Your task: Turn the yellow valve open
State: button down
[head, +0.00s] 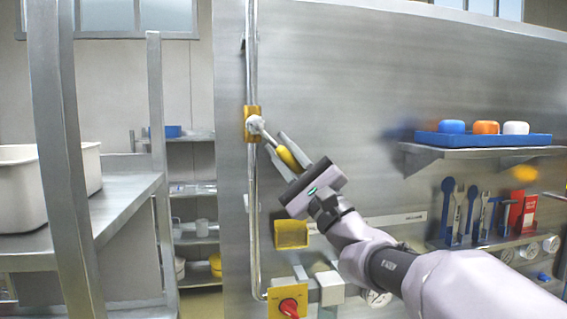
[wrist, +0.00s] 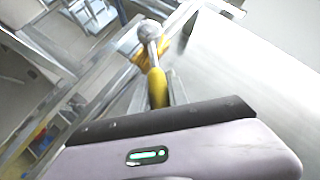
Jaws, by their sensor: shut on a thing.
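The yellow valve handle (head: 288,157) is a lever with a yellow grip on a metal stem. Its stem runs up and left to a pale valve body (head: 256,124) on a yellow plate (head: 252,112) on the vertical pipe. My gripper (head: 284,152) is shut on the yellow grip, with one finger on each side. In the head view the lever slants down to the right from the valve body. The wrist view shows the yellow grip (wrist: 157,88) between the fingers (wrist: 157,92), and the round valve body (wrist: 150,31) beyond. The grip's lower end is hidden by my gripper.
The metal pipe (head: 253,200) runs down the steel panel. A yellow box (head: 291,234) and a red knob on a yellow plate (head: 289,306) are below. A shelf with a blue tray (head: 480,140) is at right, above hanging tools. A metal frame post (head: 62,150) stands at left.

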jog(key=shift+a+f+m+t+h+b, duration=0.2)
jog(key=shift+m+t+h+b, duration=0.1)
jog(key=shift+m+t, duration=0.3)
jog(key=shift+a+f+m+t+h+b, duration=0.1)
jog(key=shift+f+m+t+h+b, duration=0.2)
jog(key=shift+m, duration=0.4)
jog(key=shift+r+t, duration=0.15)
jog(key=shift+t, duration=0.15)
jog(key=c, duration=1.3)
grip_release()
jog(key=shift+s, duration=0.1)
